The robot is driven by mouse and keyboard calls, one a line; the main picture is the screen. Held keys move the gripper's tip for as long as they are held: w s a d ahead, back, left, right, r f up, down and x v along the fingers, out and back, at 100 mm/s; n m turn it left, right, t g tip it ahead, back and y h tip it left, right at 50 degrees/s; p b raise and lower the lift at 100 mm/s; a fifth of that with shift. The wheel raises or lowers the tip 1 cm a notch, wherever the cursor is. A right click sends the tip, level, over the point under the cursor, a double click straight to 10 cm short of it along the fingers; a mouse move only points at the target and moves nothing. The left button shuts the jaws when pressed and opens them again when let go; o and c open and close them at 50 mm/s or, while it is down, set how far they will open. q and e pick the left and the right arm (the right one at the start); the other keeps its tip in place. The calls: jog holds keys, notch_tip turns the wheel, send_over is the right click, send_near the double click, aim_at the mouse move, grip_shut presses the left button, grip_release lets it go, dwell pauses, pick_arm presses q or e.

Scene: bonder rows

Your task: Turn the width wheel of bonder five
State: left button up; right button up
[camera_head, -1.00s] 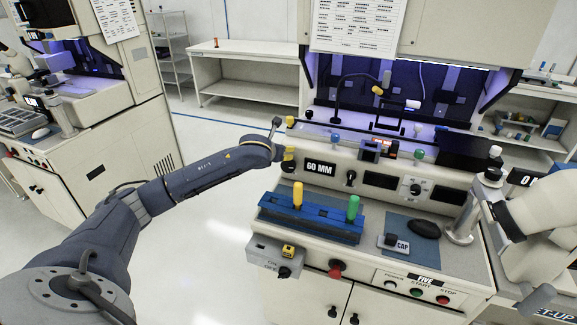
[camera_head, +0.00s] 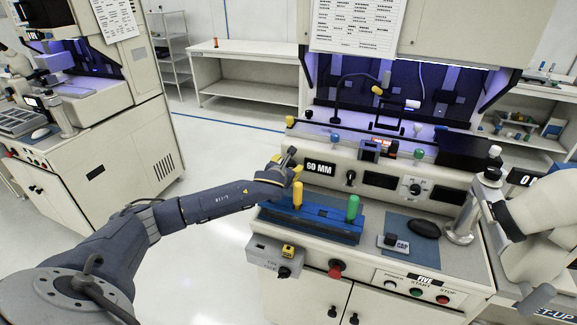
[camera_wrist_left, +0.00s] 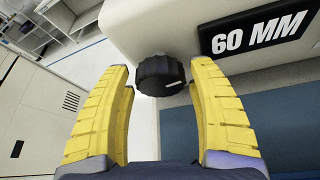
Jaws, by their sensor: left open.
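Bonder five's front carries a FIVE plate (camera_head: 428,279) and a 60 MM sign (camera_head: 320,168). In the left wrist view a black ribbed knob with a pale mark, apparently the width wheel (camera_wrist_left: 160,76), sits on the cream panel left of the 60 MM sign (camera_wrist_left: 262,32). My left gripper (camera_head: 292,165) is at the left end of the panel and hides that knob in the head view. Its yellow fingers (camera_wrist_left: 160,85) are open, one on each side of the knob in the picture, with gaps showing. I cannot tell the depth between them. My right gripper is not in view.
A blue fixture (camera_head: 318,222) with a yellow handle (camera_head: 297,196) and a green handle (camera_head: 353,208) stands just below my left gripper. Another black knob (camera_head: 350,178) is right of the sign. A switch box (camera_head: 275,257) juts out in front. Open floor lies left.

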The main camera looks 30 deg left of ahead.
pick_arm(q)
jog(key=shift+x, duration=0.9)
jog(key=c, duration=1)
